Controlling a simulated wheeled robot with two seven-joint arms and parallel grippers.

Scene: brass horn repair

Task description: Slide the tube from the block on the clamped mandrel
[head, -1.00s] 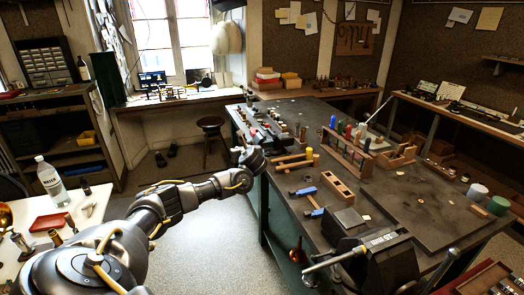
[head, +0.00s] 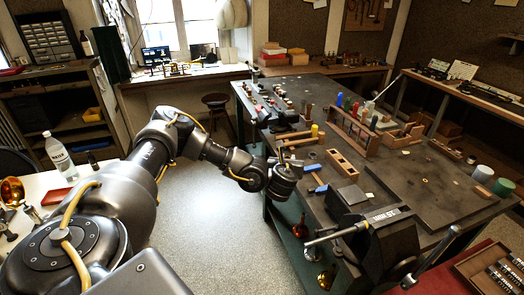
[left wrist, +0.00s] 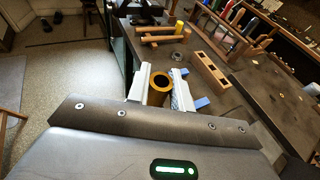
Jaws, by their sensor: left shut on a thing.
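My left gripper (left wrist: 164,90) is shut on a brass tube (left wrist: 160,80), whose round open end shows between the two pale fingers in the left wrist view. In the head view this gripper (head: 287,158) is over the near-left edge of the workbench, and the tube is hard to make out there. The wooden block (head: 343,164) with holes lies on the bench to the right of the gripper; it also shows in the left wrist view (left wrist: 208,72). The mandrel (head: 335,236), a pale steel rod, sticks out leftward from the dark vise (head: 385,245), below and right of the gripper. My right gripper is out of view.
Blue-handled tools (head: 318,190) and wooden-handled mallets (head: 295,136) lie on the bench near the gripper. A wooden rack (head: 352,128) with coloured handles stands behind the block. Brass horn parts (head: 326,278) are below the mandrel. Open floor lies left of the bench.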

